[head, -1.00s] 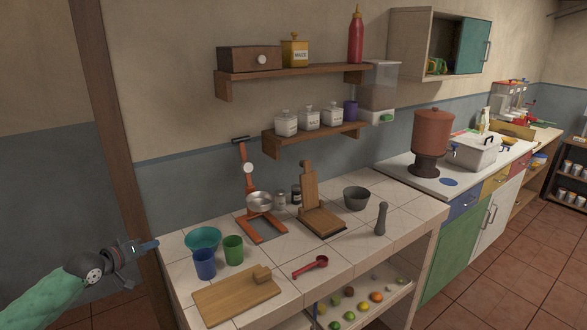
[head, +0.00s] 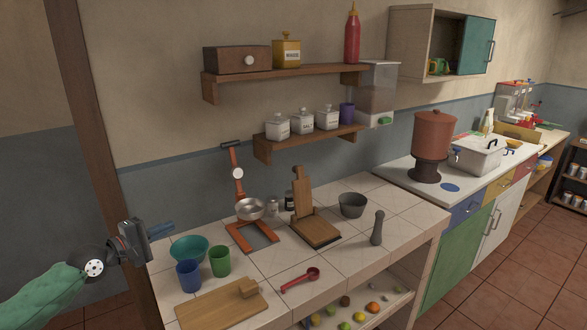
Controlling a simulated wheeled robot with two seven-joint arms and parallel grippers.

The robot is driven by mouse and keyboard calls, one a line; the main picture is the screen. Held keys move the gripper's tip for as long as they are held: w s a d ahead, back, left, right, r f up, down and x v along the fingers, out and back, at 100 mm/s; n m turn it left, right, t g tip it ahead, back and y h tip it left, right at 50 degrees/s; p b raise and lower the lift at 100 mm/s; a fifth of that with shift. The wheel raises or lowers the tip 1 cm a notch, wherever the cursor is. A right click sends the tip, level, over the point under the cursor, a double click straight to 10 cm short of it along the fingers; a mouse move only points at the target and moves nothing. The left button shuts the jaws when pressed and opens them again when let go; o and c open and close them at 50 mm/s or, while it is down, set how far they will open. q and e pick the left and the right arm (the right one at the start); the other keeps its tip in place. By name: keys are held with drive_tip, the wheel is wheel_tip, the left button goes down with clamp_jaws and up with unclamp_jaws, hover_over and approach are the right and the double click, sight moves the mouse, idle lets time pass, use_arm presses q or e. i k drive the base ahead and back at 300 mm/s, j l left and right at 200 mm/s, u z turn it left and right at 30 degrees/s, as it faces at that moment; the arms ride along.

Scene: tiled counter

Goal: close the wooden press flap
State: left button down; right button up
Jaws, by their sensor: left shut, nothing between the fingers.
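The wooden press (head: 315,230) stands on the tiled counter, right of the orange scale-like stand. Its flap (head: 302,192) stands upright at the back, raised off the flat base. My left gripper (head: 168,229) is at the left, past the counter's left end, near the teal bowl and well away from the press. Its blue fingers are shut with nothing between them. My right gripper is not in view.
Between gripper and press are a teal bowl (head: 190,249), blue cup (head: 188,274), green cup (head: 220,260) and orange stand (head: 253,240) with a metal bowl (head: 249,209). A grey bowl (head: 352,205) and pestle (head: 377,228) stand right of the press. Shelves hang above.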

sight(302, 190)
drive_tip(key=i+l, duration=1.05)
drive_tip(key=l, duration=0.1)
